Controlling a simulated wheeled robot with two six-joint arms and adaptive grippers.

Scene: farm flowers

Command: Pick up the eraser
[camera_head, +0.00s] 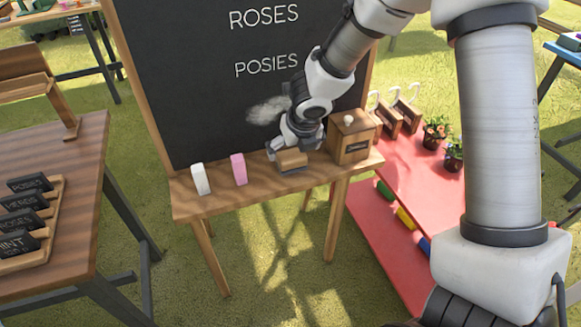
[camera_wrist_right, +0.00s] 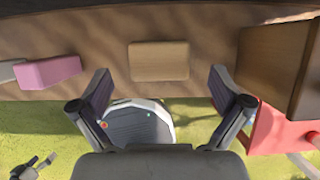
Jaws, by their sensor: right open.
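The eraser (camera_head: 292,160), a wooden block with a dark underside, lies on the ledge of the blackboard stand. It also shows in the right wrist view (camera_wrist_right: 159,61), near the top middle. My right gripper (camera_head: 298,143) is just at the eraser in the head view. In the right wrist view the right gripper (camera_wrist_right: 161,84) is open, with its two fingers apart. The eraser lies in line with the gap between them, and nothing is held. A small dark gripper shape, probably my left one (camera_wrist_right: 33,168), shows at the lower left of the wrist view; its jaws are unclear.
A wooden box (camera_head: 352,137) with a white knob stands close right of the eraser. A pink block (camera_head: 239,169) and a white block (camera_head: 200,179) stand to its left. The blackboard (camera_head: 220,80) rises behind the ledge (camera_head: 220,199). A red stand (camera_head: 430,185) is at the right.

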